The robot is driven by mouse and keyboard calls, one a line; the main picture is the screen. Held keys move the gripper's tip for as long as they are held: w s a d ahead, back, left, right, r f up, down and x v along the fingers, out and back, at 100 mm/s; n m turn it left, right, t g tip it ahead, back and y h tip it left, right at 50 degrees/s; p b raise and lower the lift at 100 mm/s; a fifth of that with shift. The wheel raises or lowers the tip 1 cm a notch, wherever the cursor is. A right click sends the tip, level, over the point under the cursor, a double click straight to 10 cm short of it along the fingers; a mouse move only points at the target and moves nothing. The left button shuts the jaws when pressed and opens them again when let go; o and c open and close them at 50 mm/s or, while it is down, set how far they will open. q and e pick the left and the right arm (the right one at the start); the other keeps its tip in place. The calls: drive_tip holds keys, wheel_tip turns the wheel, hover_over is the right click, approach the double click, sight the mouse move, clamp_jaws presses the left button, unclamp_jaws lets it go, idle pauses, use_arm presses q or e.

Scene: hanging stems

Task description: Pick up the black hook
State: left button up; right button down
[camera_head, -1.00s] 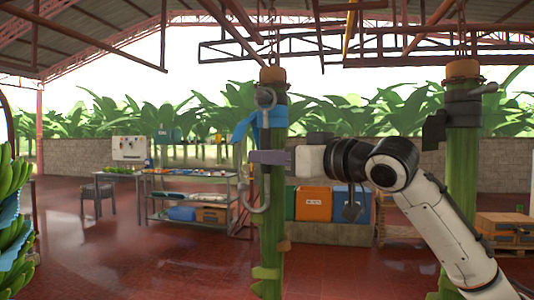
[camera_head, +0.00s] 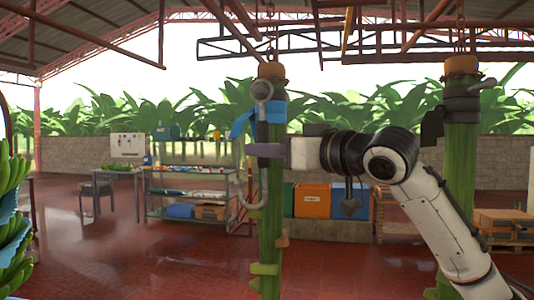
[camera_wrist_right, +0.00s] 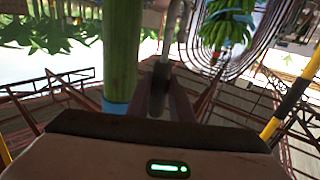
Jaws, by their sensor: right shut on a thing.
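The hook (camera_head: 261,99) looks grey rather than black in the head view, with a ring on top and a curved lower end. It is upright, in front of the near green stem (camera_head: 270,205). My right gripper (camera_head: 264,150) is shut on its shaft, between ring and curve. In the right wrist view the hook's shaft (camera_wrist_right: 161,76) stands between the fingers of my right gripper (camera_wrist_right: 160,105), beside the green stem (camera_wrist_right: 120,50). The fingers hide the gripped part. My left gripper is not in view.
A blue band (camera_head: 272,112) wraps the near stem. A second green stem (camera_head: 461,165) with dark straps hangs at right, behind my forearm. A banana bunch (camera_head: 12,215) is at the left edge. A shelf (camera_head: 190,172) and crates (camera_head: 312,201) stand farther back. The red floor at left is clear.

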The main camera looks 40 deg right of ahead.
drive_tip(key=s+a, duration=1)
drive_tip(key=a, duration=0.2)
drive_tip(key=shift+s+a, duration=0.3)
drive_tip(key=shift+s, duration=0.1)
drive_tip(key=shift+r, duration=0.25)
drive_tip(key=s+a, duration=0.5)
drive_tip(key=a, duration=0.1)
drive_tip(key=shift+s+a, duration=0.25)
idle(0.6)
idle(0.4)
